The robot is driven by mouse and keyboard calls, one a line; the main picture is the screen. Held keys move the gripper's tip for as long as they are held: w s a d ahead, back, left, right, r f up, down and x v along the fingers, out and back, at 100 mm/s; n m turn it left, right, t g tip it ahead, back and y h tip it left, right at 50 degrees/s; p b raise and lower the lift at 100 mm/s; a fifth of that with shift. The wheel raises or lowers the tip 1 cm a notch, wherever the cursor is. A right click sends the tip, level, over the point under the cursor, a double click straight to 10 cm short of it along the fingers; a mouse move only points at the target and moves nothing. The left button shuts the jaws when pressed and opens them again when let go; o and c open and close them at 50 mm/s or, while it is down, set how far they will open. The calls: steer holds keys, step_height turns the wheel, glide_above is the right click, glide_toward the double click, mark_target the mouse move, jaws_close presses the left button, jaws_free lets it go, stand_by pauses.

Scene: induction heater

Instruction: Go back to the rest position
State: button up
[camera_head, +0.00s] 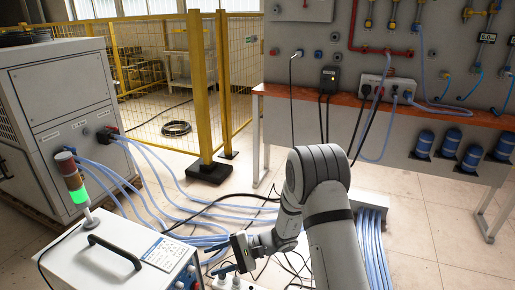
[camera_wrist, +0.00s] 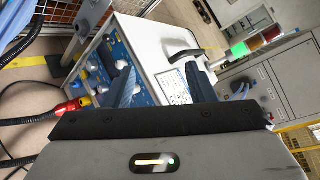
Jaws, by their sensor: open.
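My gripper (camera_wrist: 162,88) is open and empty in the wrist view, its two blue-grey fingers apart. It faces the induction heater (camera_wrist: 150,45), a white box with a blue panel of knobs and sockets and a black handle. In the head view my grey arm bends down at the centre, and my gripper (camera_head: 226,262) is low, just right of the heater (camera_head: 103,258). The fingers are hard to make out there. I cannot tell the exact gap between gripper and heater.
A signal tower (camera_head: 76,180) with its green segment lit stands on the heater. A grey cabinet (camera_head: 70,125) is at left, joined to blue hoses (camera_head: 155,170) across the floor. A wall panel with a bench (camera_head: 400,105) is at right. A yellow fence (camera_head: 200,90) stands behind.

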steer(key=s+d+r+n+t+h+p, duration=0.1)
steer(key=s+d+r+t+h+p, duration=0.1)
steer(key=s+d+r+h+p, duration=0.3)
steer(key=s+d+r+n+t+h+p, duration=0.2)
steer(key=s+d+r+h+p, duration=0.3)
steer(key=d+r, duration=0.8)
steer(key=s+d+r+n+t+h+p, duration=0.1)
steer(key=s+d+r+h+p, duration=0.3)
steer(key=r, duration=1.8)
steer(key=s+d+n+p, duration=0.1)
steer(key=s+d+p, duration=0.3)
steer(key=s+p, duration=0.1)
steer(key=shift+d+t+h+p, duration=0.4)
steer(key=shift+p, duration=0.1)
